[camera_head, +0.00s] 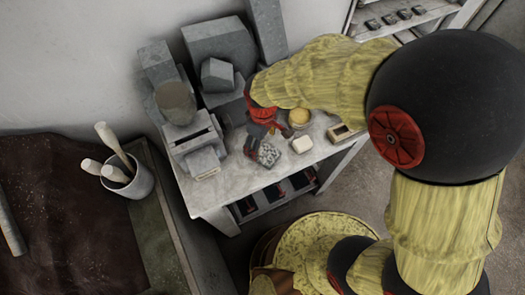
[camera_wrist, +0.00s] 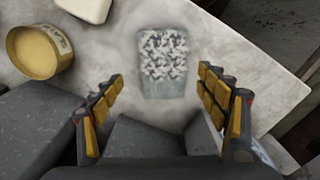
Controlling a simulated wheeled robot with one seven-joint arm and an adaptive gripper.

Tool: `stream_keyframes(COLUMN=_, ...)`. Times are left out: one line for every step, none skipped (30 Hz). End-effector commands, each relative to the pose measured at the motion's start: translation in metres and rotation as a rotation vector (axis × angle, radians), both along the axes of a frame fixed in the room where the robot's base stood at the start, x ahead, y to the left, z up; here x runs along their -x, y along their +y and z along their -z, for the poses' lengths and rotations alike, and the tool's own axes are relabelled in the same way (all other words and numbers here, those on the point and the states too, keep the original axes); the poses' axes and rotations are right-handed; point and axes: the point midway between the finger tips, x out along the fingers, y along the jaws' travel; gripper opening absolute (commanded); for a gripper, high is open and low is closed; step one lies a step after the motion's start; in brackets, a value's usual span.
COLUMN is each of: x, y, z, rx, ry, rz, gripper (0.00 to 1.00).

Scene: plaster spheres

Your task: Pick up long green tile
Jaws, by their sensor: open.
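A flat rectangular tile (camera_head: 268,154) with a mottled grey-white top lies on the pale worktable (camera_head: 228,187). In the wrist view the tile (camera_wrist: 164,62) shows a plain grey-green near edge; no clear green shows on its top. My gripper (camera_head: 262,133) is just behind the tile in the head view. In the wrist view my gripper (camera_wrist: 162,82) has its two padded fingers wide apart, with nothing between them. The tile lies ahead of the fingertips, roughly centred between their lines, and appears untouched.
A round tin with yellow contents (camera_wrist: 40,52) and a white block (camera_wrist: 88,8) lie left of the tile in the wrist view. Grey blocks (camera_head: 217,75) crowd the table's back. The table's front edge is close to the tile.

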Motion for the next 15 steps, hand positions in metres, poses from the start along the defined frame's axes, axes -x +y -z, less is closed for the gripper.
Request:
stream_keyframes(x=0.004, y=-0.001, z=0.008, rx=0.003, ry=0.005, rz=-0.001, gripper=0.74)
stream_keyframes(x=0.005, y=0.000, z=0.013, rx=0.003, ry=0.005, rz=-0.001, gripper=0.74)
stream_keyframes(x=0.006, y=0.000, z=0.019, rx=0.004, ry=0.005, rz=-0.001, gripper=0.74)
stream_keyframes(x=0.007, y=0.000, z=0.023, rx=0.003, ry=0.005, rz=-0.001, gripper=0.74)
stream_keyframes(x=0.007, y=0.001, z=0.028, rx=0.003, ry=0.004, rz=0.000, gripper=0.74)
stream_keyframes(x=0.006, y=0.000, z=0.033, rx=0.003, ry=0.004, rz=0.000, gripper=0.74)
stream_keyframes(x=0.006, y=0.000, z=0.036, rx=0.003, ry=0.003, rz=0.001, gripper=0.74)
stream_keyframes(x=0.006, y=0.001, z=0.038, rx=0.003, ry=0.001, rz=0.001, gripper=0.74)
stream_keyframes(x=0.006, y=0.001, z=0.041, rx=0.003, ry=0.001, rz=0.001, gripper=0.74)
stream_keyframes(x=0.006, y=0.001, z=0.042, rx=0.003, ry=0.001, rz=0.001, gripper=0.74)
stream_keyframes(x=0.005, y=0.001, z=0.042, rx=0.002, ry=0.000, rz=0.001, gripper=0.74)
stream_keyframes(x=0.005, y=0.001, z=0.043, rx=0.002, ry=0.000, rz=0.001, gripper=0.74)
stream_keyframes(x=0.005, y=0.001, z=0.043, rx=0.002, ry=0.000, rz=0.001, gripper=0.74)
stream_keyframes(x=0.005, y=0.001, z=0.043, rx=0.002, ry=0.000, rz=0.001, gripper=0.74)
stream_keyframes(x=0.005, y=0.001, z=0.043, rx=0.002, ry=0.000, rz=0.001, gripper=0.74)
